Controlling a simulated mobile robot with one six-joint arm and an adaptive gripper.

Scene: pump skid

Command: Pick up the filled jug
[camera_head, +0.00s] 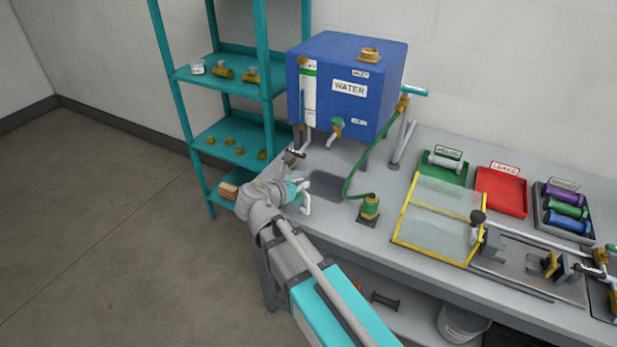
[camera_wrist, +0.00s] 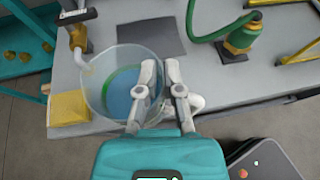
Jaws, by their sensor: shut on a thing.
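The jug (camera_wrist: 108,95) is a clear round vessel in the wrist view, with blue liquid and a green band inside. It appears upright at the bench's front left edge. My gripper (camera_wrist: 158,68) is shut on its right side in the wrist view; the fingers hide the exact part held. A white curved piece (camera_wrist: 196,102), perhaps its handle, shows beside the fingers. In the head view my gripper (camera_head: 297,186) is at the bench's left end and hides most of the jug. I cannot tell whether the jug touches the bench.
The blue water tank (camera_head: 345,82) stands behind, with a spout (camera_wrist: 78,38) close to the jug's rim. A dark mat (camera_head: 326,185) lies beyond the jug. A green hose fitting (camera_head: 369,208) stands to the right. The teal shelf rack (camera_head: 232,145) is close on the left.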

